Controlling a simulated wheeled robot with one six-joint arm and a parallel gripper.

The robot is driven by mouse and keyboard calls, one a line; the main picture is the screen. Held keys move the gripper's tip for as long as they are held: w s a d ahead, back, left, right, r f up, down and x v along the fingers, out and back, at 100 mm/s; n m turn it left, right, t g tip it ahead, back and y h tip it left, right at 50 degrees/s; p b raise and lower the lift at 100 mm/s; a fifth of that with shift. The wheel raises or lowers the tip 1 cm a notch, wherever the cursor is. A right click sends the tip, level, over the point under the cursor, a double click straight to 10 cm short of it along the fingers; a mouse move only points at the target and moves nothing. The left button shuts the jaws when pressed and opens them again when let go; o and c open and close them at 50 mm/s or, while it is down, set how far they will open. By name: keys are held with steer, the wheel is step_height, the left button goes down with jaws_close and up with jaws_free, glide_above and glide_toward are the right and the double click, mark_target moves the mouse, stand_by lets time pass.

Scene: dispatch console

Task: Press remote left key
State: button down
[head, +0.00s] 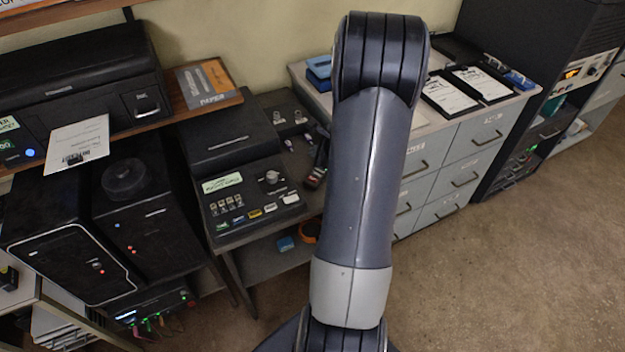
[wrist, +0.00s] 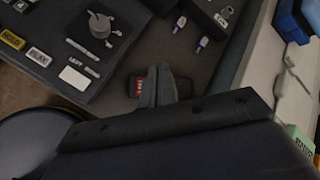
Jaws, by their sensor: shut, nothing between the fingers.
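My gripper (wrist: 162,74) is shut and empty in the wrist view, its tips over a small dark handheld device (wrist: 130,89), apparently the remote. A red key (wrist: 137,88) with pale marking shows just left of the fingers. The fingers cover the device's middle, and I cannot tell whether they touch it. In the head view the device (head: 315,178) lies on the desk, right of the dark console (head: 250,208); my arm hides the gripper there.
The console carries a round knob (wrist: 100,25), a yellow key (wrist: 13,40) and a white key (wrist: 73,78). Small toggle switches (wrist: 181,22) stand beyond the fingers. A grey drawer cabinet (head: 470,148) with clipboards stands to the right. The floor in front is clear.

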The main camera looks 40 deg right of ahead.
steer(key=b, duration=0.5)
glide_above(316, 180)
step_height(316, 180, down, 7)
steer(key=shift+a+f, duration=0.1)
steer(key=shift+f+b, duration=0.4)
steer(key=shift+b, duration=0.2)
steer(key=shift+f, duration=0.15)
stand_by(1.1)
steer(key=shift+f+b, duration=0.3)
steer(key=shift+b, duration=0.35)
steer(key=shift+f+b, duration=0.3)
steer(key=shift+b, duration=0.1)
steer(key=shift+r, duration=0.1)
stand_by(0.5)
steer(key=shift+r+p, duration=0.5)
steer(key=shift+r, duration=0.2)
steer(key=shift+r+p, duration=1.9)
steer(key=shift+r, duration=0.6)
